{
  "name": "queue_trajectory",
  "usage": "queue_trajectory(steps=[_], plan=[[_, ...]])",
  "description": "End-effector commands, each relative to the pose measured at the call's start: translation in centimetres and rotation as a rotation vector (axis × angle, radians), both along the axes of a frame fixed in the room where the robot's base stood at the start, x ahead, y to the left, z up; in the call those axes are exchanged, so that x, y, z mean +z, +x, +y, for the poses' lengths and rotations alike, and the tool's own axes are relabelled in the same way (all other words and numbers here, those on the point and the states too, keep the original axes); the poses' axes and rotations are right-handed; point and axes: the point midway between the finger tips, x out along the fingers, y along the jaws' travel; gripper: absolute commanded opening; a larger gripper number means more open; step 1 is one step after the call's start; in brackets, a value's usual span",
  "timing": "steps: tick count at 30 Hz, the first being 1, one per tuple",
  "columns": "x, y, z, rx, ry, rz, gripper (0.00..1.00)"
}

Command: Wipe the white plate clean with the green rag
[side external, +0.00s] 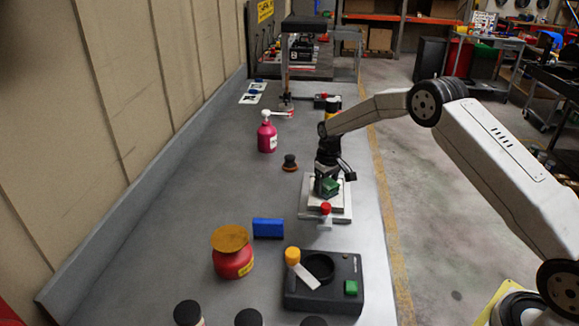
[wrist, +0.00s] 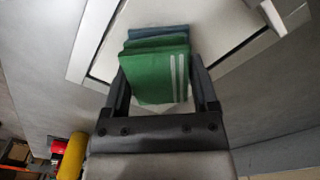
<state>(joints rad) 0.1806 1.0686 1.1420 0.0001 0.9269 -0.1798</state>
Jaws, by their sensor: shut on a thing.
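The white plate (side external: 342,213) is square and lies flat near the bench's right edge. In the wrist view its raised inner panel and outer rim (wrist: 92,35) show behind the rag. The green rag (side external: 331,187) looks like a thick folded pad with white stripes. My gripper (side external: 326,184) points down over the plate and is shut on the rag. In the wrist view the rag (wrist: 158,78) sits between the two fingers of my gripper (wrist: 160,72). The rag is over the inner panel; I cannot tell whether it touches it. The rag and gripper hide part of the panel.
A red-topped fitting (side external: 325,211) stands at the plate's near edge. Nearer are a blue block (side external: 268,228), a red jar (side external: 232,262) and a black box (side external: 322,292). A magenta bottle (side external: 267,138) and a small round brush-like thing (side external: 290,163) stand farther back. The bench's left side is clear.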

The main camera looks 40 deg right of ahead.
Motion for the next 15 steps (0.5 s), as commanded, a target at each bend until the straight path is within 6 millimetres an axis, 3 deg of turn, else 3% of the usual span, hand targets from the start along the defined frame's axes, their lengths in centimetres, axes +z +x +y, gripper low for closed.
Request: queue_trajectory(steps=[15], plan=[[0.6, 2.8, -2.9, 0.000, -0.001, -0.003, 0.20]])
